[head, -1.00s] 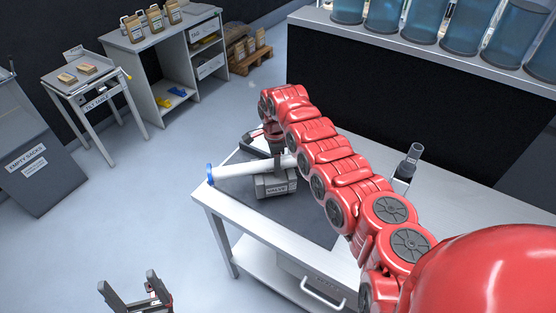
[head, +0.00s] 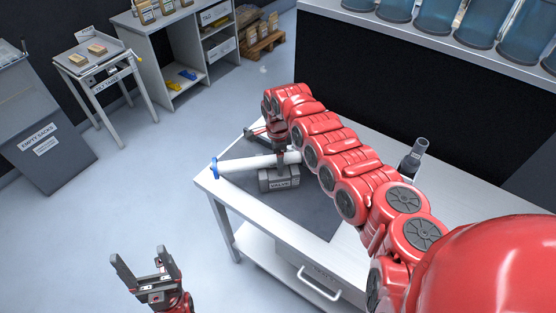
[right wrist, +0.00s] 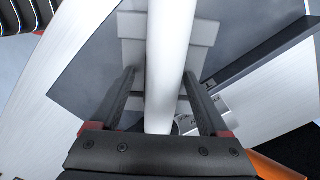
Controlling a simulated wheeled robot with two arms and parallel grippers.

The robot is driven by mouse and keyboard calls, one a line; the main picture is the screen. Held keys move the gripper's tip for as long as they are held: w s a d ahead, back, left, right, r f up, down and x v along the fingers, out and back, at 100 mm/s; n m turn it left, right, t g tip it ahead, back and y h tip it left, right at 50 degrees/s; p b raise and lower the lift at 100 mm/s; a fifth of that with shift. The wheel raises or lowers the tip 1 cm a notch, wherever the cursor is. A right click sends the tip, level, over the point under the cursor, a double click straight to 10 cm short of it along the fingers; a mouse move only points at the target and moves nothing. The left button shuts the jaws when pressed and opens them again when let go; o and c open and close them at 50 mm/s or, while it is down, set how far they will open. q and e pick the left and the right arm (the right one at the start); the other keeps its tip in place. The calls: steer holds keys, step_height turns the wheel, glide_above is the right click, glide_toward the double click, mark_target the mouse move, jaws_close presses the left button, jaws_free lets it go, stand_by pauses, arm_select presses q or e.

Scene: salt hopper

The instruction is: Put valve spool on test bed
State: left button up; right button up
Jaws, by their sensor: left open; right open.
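The valve spool, a white cylinder (head: 245,165) with a blue end at its left, lies across a grey block labelled VALVE (head: 279,181), which I take for the test bed. The block stands on a dark mat on the workbench. My right gripper (head: 280,157) is over the spool. In the right wrist view its open fingers (right wrist: 160,80) stand on both sides of the white cylinder (right wrist: 171,60), with gaps visible. My left gripper (head: 144,256) is open and empty, apart from the bench at the lower left. My right arm hides the spool's right end.
The workbench (head: 215,195) has a drawer with a handle below. A dark upright device (head: 415,158) stands on it behind my right arm. A small table (head: 80,65), shelving (head: 160,30) and a sack bin (head: 35,125) stand at the left. Open floor lies between.

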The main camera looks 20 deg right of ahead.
step_height(320, 180, up, 11)
steer(key=b, duration=0.4)
steer(key=shift+w+a+b, duration=0.1)
steer(key=shift+a+b, duration=0.05)
steer(key=shift+b, duration=0.2)
steer(key=shift+r, duration=0.55)
